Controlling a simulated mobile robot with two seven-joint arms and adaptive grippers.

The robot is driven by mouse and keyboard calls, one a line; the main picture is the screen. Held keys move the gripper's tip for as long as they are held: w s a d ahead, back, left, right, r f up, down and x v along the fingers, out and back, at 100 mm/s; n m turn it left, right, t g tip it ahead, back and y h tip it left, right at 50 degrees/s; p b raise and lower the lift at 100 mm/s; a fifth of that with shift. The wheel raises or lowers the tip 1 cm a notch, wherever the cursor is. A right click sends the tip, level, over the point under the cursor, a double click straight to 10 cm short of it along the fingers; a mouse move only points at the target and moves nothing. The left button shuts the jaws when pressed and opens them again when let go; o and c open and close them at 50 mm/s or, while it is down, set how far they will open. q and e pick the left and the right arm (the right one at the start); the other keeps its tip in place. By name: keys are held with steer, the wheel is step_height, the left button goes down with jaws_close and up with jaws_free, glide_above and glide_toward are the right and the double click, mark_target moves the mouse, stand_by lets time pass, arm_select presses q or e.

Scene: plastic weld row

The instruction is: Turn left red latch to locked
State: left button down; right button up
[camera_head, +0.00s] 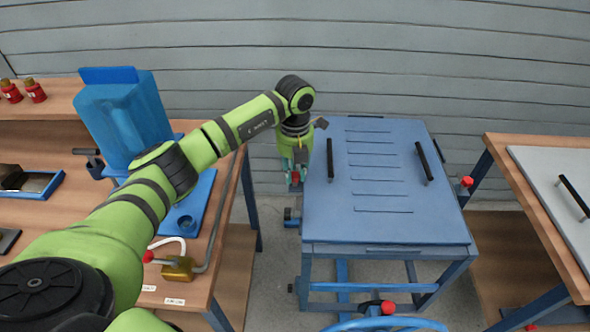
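The blue slotted box or table (384,225) stands in the middle, with two black bar handles on its top. My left gripper (296,181) points down just outside its left edge. A small red part (295,176), likely the left red latch, shows between the fingers; most of it is hidden by them. I cannot tell whether the fingers touch it or are closed on it. Another red latch knob (467,181) is on the right side, and a red knob with a black base (387,307) is at the front. My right gripper is out of view.
A wooden bench (215,262) at left holds a blue machine (130,118) and a brass block with a red-tipped lever (177,268). Another bench with a grey panel (540,180) stands at right. A blue ring (385,323) is at the bottom. Grey floor separates the benches from the blue table.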

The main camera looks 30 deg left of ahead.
arm_select(q)
steer(key=shift+m, duration=0.3)
steer(key=m+b, duration=0.2)
steer(key=m, duration=0.1)
steer(key=shift+f+m, duration=0.1)
steer(key=shift+m, duration=0.2)
steer(key=m+b, duration=0.1)
steer(key=m, duration=0.3)
steer(key=shift+b, duration=0.4)
steer(key=m+b, duration=0.1)
steer(key=m, duration=0.4)
steer(key=m+b, duration=0.1)
steer(key=m, duration=0.3)
steer(key=shift+m, duration=0.3)
steer(key=shift+b, duration=0.3)
steer(key=c, duration=1)
jaws_free()
